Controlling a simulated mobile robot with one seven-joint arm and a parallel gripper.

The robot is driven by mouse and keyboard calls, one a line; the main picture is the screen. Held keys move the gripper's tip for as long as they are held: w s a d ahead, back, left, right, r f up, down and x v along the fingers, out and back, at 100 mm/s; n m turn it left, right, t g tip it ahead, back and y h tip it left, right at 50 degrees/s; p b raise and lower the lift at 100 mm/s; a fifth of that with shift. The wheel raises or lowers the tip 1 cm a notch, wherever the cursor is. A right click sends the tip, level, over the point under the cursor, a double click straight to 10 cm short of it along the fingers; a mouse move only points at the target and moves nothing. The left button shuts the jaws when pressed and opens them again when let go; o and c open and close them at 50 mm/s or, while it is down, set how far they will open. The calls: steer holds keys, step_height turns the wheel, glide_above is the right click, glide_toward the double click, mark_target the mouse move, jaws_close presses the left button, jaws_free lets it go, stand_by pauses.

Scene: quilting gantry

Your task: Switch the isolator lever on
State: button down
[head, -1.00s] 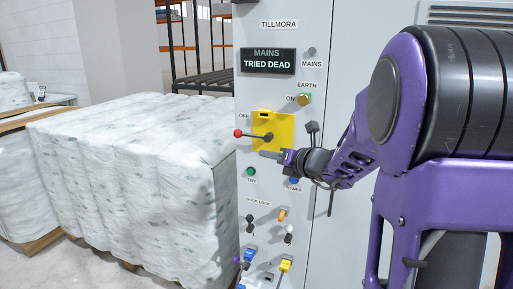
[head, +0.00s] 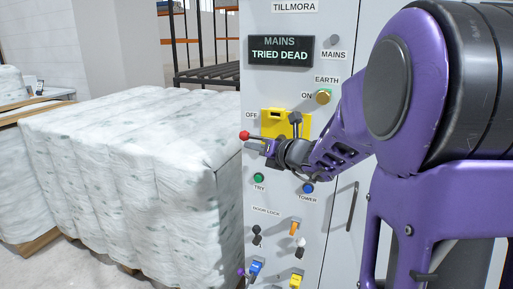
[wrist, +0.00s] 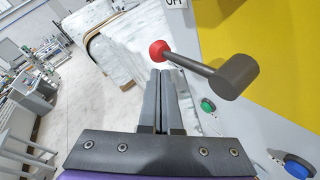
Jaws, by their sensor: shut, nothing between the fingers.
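The isolator lever is a dark rod with a red knob (head: 244,135), set on a yellow plate (head: 271,119) on the grey cabinet. It points left, below the OFF label (head: 251,115); the ON label (head: 307,96) is up and to the right. In the wrist view the red knob (wrist: 159,52) and the dark hub (wrist: 237,76) show clearly. My gripper (head: 251,147) is shut and empty, just below the lever near its knob; in the wrist view its fingertips (wrist: 160,72) lie close under the knob. I cannot tell whether they touch. My wrist hides part of the plate and the hub in the head view.
A display (head: 280,51) reads MAINS TRIED DEAD. Below the lever are a green button (head: 258,177), a blue button (head: 308,188) and several small switches. A white wrapped stack (head: 120,170) stands close at the left of the cabinet.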

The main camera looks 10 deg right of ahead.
steer(key=shift+w+r, duration=0.2)
steer(key=shift+w, duration=0.1)
steer(key=shift+b, duration=0.4)
steer(key=shift+r+t, duration=0.1)
steer(key=shift+t, duration=0.2)
